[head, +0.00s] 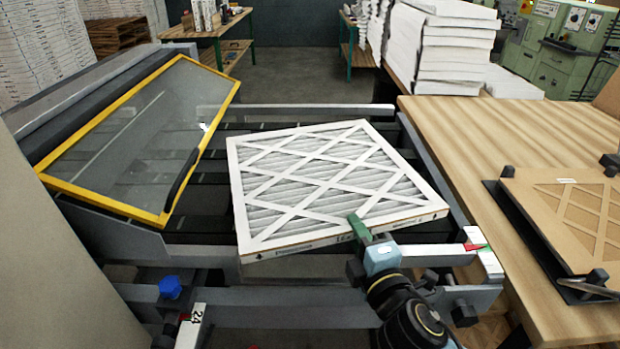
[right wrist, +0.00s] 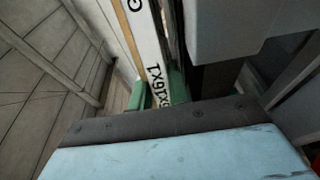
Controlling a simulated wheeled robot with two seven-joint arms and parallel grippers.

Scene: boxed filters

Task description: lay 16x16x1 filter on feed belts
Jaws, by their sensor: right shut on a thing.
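The white-framed pleated filter (head: 325,180) with a crossed lattice is level or nearly so over the dark feed belts (head: 200,225), turned slightly to the rails. I cannot tell whether its underside touches the belts. My right gripper (head: 359,228) is shut on the filter's near edge, right of its middle. In the right wrist view the green fingers (right wrist: 160,92) are on both sides of the filter's edge (right wrist: 147,42), which has "16x1" printed on it. My left gripper is not in view.
A yellow-framed clear guard (head: 140,140) stands tilted at the left of the belts. A grey rail (head: 310,108) runs behind the filter. A blue knob (head: 170,287) is at front left.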

